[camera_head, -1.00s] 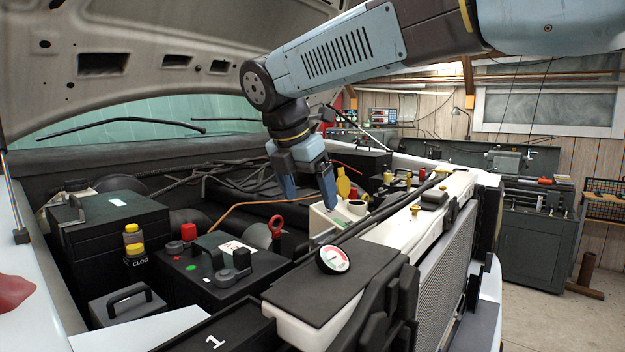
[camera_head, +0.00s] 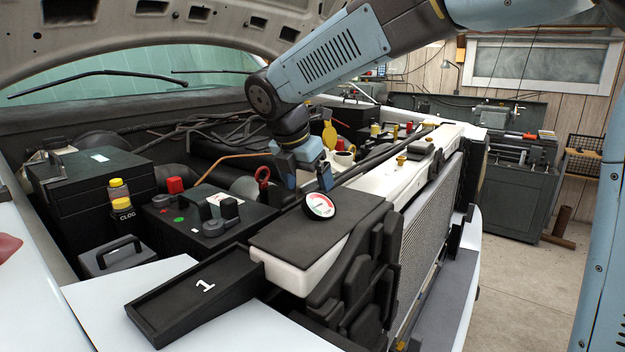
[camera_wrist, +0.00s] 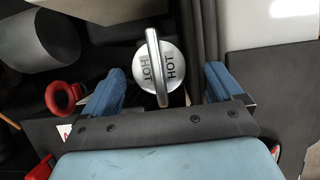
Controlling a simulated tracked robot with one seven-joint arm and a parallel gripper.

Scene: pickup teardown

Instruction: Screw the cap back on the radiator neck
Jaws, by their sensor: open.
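A round silver cap (camera_wrist: 143,62) with a raised grip bar and "HOT" printed on both sides shows in the wrist view. It lies in line with the gap between my fingers, a little toward the far side. My gripper (camera_head: 308,184) is open, with its blue fingers pointing down over the engine bay. I cannot tell how far the cap is below the fingertips. I cannot pick out the cap in the head view. The radiator (camera_head: 432,215) is at the right with a white tank (camera_head: 385,182) along its top. I cannot pick out its neck with certainty.
A dial gauge (camera_head: 319,206) stands on the black cover (camera_head: 310,235) just in front of my gripper. A red ring (camera_head: 263,174) is left of it. A yellow flip lid (camera_head: 329,135) rises behind.

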